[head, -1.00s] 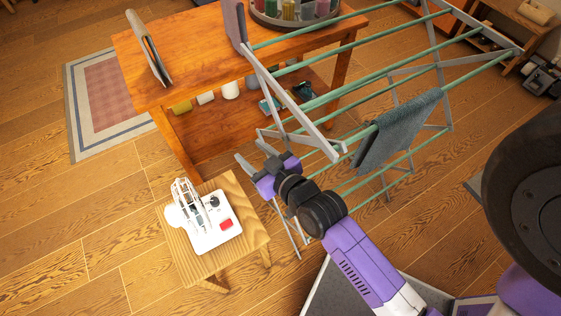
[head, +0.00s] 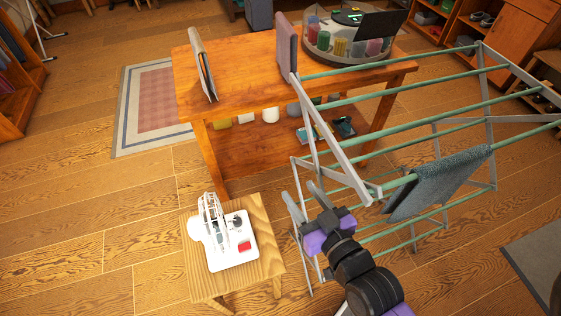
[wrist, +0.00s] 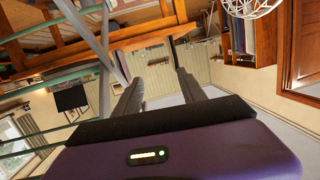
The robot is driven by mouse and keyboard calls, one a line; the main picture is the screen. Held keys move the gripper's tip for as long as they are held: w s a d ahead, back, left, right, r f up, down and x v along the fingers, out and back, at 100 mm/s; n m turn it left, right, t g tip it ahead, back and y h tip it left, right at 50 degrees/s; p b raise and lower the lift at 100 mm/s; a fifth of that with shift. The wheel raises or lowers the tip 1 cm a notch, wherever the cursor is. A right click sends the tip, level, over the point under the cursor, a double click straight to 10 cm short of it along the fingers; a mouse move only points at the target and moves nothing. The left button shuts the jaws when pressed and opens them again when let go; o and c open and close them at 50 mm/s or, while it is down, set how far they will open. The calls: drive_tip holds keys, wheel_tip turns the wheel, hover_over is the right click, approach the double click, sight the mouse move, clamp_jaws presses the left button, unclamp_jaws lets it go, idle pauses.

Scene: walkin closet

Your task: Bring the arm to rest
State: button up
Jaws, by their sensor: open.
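My gripper (head: 307,200) is in the lower middle of the head view, on the left side of the drying rack (head: 345,165). Its two grey fingers are apart and point up the picture. In the wrist view the fingers of my gripper (wrist: 160,92) show spread, with nothing between them. My arm runs from the gripper down to the bottom edge of the head view. The gripper overlaps the rack's legs in the picture; I cannot tell whether they touch.
A grey-green cloth (head: 440,180) hangs on the rack. A wooden table (head: 255,68) stands behind. Floor (head: 70,220) at left is clear.

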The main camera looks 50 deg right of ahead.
drive_tip(key=s+a+r+n+y, duration=0.2)
drive_tip(key=s+a+r, duration=0.1)
drive_tip(key=s, duration=0.5)
drive_tip(key=s+a+r+n+y, duration=0.2)
drive_tip(key=s+a+y, duration=0.1)
drive_tip(key=s+a, duration=0.3)
drive_tip(key=v, duration=0.2)
drive_tip(key=shift+s+a, duration=0.15)
drive_tip(key=shift+s, duration=0.2)
drive_tip(key=shift+r, duration=0.15)
idle(0.3)
